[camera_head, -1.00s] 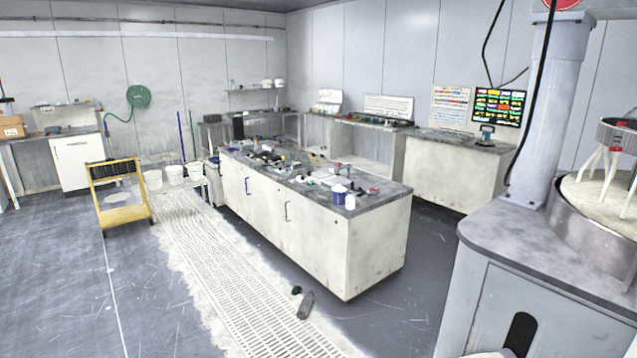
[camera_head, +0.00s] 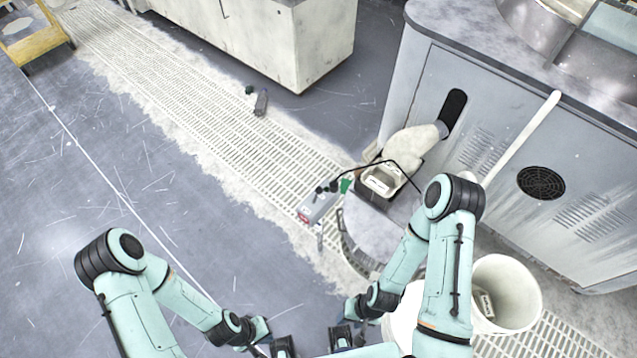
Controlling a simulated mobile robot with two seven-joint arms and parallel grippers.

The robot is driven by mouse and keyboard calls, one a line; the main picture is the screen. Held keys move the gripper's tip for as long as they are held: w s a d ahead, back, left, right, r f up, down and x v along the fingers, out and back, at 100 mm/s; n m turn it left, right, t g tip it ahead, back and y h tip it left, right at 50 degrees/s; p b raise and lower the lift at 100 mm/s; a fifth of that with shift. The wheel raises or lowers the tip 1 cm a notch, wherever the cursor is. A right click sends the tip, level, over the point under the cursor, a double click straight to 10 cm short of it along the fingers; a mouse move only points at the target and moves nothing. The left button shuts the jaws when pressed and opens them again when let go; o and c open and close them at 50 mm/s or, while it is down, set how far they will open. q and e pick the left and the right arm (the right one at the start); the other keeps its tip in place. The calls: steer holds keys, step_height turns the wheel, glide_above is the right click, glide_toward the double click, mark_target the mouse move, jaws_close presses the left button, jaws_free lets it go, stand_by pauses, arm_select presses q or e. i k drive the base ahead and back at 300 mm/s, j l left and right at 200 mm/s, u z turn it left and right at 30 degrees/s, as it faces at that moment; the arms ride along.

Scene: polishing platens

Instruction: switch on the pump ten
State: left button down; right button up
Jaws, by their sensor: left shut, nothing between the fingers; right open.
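A small grey box (camera_head: 318,204) with black knobs and a red patch sits at the edge of a round-topped stand. A dark cable runs from near it to the right. It may be the pump's switch box; I cannot read any label. My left gripper (camera_head: 270,338) is at the bottom centre, shut and empty. My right gripper (camera_head: 352,332) is open, just right of it. Both are apart from the box, nearer to me.
The round stand (camera_head: 374,228) lies beyond my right forearm. A grey machine cabinet (camera_head: 510,130) with vents fills the right. A white bucket (camera_head: 522,278) stands in front of it. A floor grating (camera_head: 200,105) runs diagonally. A white cabinet (camera_head: 325,40) stands behind. The left floor is clear.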

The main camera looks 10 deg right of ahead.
mark_target(318, 190)
steer(key=i+j, duration=0.25)
steer(key=i, duration=0.2)
steer(key=i+j, duration=0.2)
steer(key=i, duration=0.2)
steer(key=z, duration=1.55)
